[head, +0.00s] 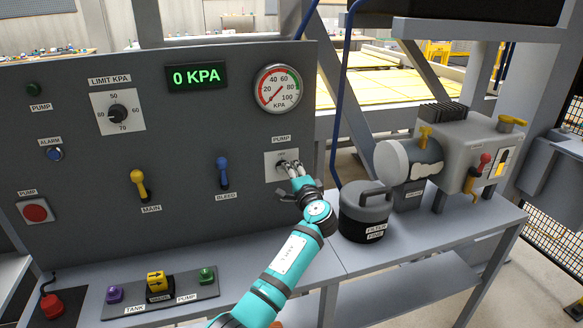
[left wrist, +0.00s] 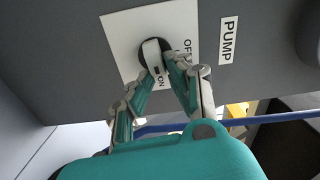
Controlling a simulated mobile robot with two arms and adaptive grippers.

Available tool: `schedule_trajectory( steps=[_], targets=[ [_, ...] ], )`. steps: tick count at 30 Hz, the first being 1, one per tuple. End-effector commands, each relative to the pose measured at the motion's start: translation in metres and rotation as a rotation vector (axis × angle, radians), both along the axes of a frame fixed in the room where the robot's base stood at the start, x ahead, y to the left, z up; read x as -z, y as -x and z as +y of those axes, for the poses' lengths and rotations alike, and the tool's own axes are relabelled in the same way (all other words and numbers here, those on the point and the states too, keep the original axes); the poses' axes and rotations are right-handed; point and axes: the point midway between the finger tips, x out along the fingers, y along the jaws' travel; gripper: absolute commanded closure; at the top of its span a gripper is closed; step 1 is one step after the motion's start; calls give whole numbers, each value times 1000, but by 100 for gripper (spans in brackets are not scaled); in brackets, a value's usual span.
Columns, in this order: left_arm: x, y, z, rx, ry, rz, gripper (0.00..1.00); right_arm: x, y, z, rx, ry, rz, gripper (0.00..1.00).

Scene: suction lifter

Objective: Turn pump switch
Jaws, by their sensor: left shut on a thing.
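The pump switch sits on a white plate (head: 274,168) labelled PUMP on the grey panel, below the round gauge. In the left wrist view it is a dark round knob with a light bar (left wrist: 153,55) on a white plate marked OFF and ON. My left gripper (head: 291,166) is at the switch, its two fingers shut on the knob's bar. The fingers hide part of the knob and of the plate's lettering. The green display (head: 197,76) reads 0 KPA. My right gripper is not in view.
Left on the panel are a yellow MAIN lever (head: 140,187), a blue BLEED lever (head: 223,172) and a LIMIT KPA dial (head: 117,113). A dark filter canister (head: 365,215) stands close right of my left arm. A button box (head: 160,292) lies in front.

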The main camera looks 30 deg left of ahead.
Motion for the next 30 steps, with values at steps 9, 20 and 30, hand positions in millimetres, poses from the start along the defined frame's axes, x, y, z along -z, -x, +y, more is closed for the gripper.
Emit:
schedule_trajectory(
  steps=[9,20,30],
  targets=[
    [0,-1,-1,3,-77,84,100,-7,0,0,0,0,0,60],
    [1,-1,-1,3,-92,101,100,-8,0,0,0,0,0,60],
    [1,-1,-1,2,-90,101,63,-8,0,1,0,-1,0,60]
  ],
)
